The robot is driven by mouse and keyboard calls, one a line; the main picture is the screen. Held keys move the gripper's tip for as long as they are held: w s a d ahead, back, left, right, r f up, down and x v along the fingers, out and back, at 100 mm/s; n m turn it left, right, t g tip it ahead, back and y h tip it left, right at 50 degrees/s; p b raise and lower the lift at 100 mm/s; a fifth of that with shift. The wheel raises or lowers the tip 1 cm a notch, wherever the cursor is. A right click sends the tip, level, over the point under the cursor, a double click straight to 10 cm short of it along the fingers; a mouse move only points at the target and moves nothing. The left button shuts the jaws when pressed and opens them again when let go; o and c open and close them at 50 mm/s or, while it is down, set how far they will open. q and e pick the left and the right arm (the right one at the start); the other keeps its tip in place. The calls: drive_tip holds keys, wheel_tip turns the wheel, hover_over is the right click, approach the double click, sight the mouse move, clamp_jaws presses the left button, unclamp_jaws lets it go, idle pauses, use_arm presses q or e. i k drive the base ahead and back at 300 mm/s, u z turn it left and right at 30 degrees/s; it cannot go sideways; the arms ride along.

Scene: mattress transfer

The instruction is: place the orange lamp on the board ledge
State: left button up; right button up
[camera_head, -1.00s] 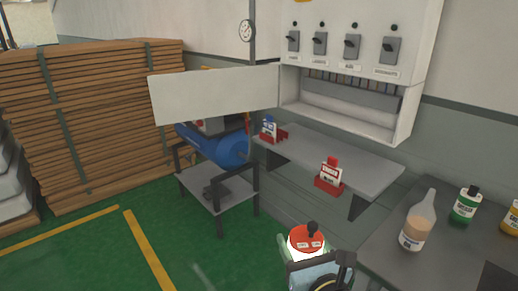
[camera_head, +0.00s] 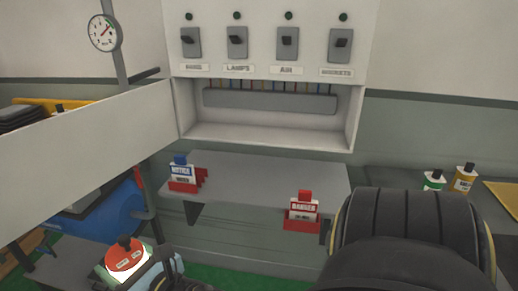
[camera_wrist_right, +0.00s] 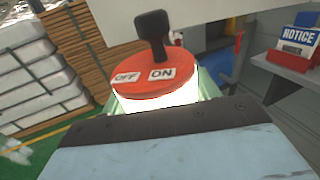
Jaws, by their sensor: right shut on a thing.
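The lamp (camera_head: 124,257) has an orange-red round top with a black knob, OFF and ON labels and a glowing white body. It shows at the lower left of the head view and large in the right wrist view (camera_wrist_right: 150,84). My right gripper (camera_head: 150,272) is shut on it; the fingers partly hide its lower body. The board (camera_head: 270,50) with several switches is straight ahead. Its lower ledge (camera_head: 265,137) is bare at the front. The lamp is below and left of this ledge, apart from it. My left gripper is out of view.
A grey shelf (camera_head: 250,190) below the board carries a blue-and-red NOTICE holder (camera_head: 182,172) and a red DANGER holder (camera_head: 303,210). The open board door (camera_head: 85,150) juts out at left. My dark arm link covers the lower right.

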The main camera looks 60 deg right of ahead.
sight(267, 190)
drive_tip(key=z, duration=0.9)
drive_tip(key=i, duration=1.15)
drive_tip(key=z, duration=1.05)
